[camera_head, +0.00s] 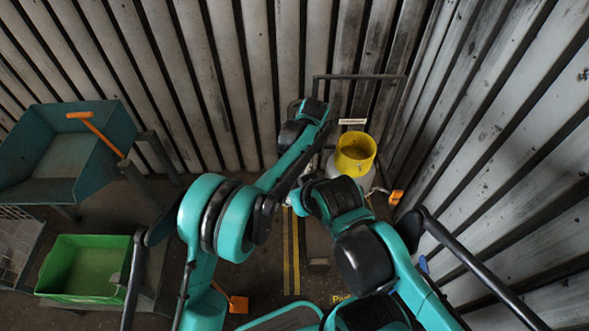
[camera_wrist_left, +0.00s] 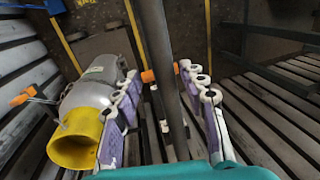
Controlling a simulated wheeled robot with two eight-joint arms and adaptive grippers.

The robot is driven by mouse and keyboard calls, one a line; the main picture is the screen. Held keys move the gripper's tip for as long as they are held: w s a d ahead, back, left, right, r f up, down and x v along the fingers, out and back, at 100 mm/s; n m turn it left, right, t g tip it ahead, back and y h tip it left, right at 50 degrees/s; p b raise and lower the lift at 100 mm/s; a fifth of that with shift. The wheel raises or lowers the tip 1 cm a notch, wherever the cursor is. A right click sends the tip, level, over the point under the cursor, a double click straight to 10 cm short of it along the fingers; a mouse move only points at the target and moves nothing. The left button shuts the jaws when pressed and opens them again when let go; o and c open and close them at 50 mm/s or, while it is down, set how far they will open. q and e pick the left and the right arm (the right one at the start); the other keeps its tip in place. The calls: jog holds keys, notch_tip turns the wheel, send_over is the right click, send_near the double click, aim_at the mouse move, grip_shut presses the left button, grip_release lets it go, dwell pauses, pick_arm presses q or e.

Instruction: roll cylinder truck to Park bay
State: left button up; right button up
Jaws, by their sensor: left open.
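The cylinder truck's dark grey frame (camera_head: 360,77) stands upright in the corner by the slatted walls. It carries a grey cylinder (camera_wrist_left: 88,92) with a yellow collar (camera_head: 355,153). My left gripper (camera_wrist_left: 160,72) is open, with one finger on each side of a dark upright bar (camera_wrist_left: 158,35) of the truck. I cannot tell whether the fingers touch the bar. In the head view, my left wrist hides these fingers. My right arm's wrist end (camera_head: 300,203) is in front of the cylinder, and its fingers cannot be made out. Floor lettering beginning "Park" (camera_head: 340,298) shows partly behind my right arm.
Yellow floor lines (camera_head: 291,250) run between my arms. A teal bin (camera_head: 48,192) with an orange-handled tool (camera_head: 95,133) and a green tray (camera_head: 90,266) stand at the left. An orange object (camera_head: 396,197) is by the right wall. Slatted walls close off the back and right.

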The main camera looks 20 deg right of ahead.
pick_arm(q)
notch_tip(320, 180, up, 12)
jog(key=s+d, duration=0.1)
jog(key=d, duration=0.1)
jog(key=shift+d, duration=0.15)
jog(key=shift+f, duration=0.1)
dwell(0.4)
jog(key=a+r+n+t+h+b, duration=0.1)
jog(key=a+r, duration=0.3)
jog(key=a, duration=0.8)
jog(key=a+r+n+t+h, duration=0.1)
jog(key=a+r, duration=0.3)
jog(key=a, duration=0.8)
jog(key=s+a+f+n+t, duration=0.1)
jog(key=s+a+f+t, duration=0.1)
jog(key=s+a, duration=0.6)
jog(key=s+a+f+n+t+b, duration=0.1)
jog(key=s+a+f+t, duration=0.1)
jog(key=s+a+f, duration=0.3)
jog(key=s+a, duration=0.3)
jog(key=a, duration=0.4)
jog(key=shift+a+f, duration=0.3)
jog(key=shift+a, duration=0.05)
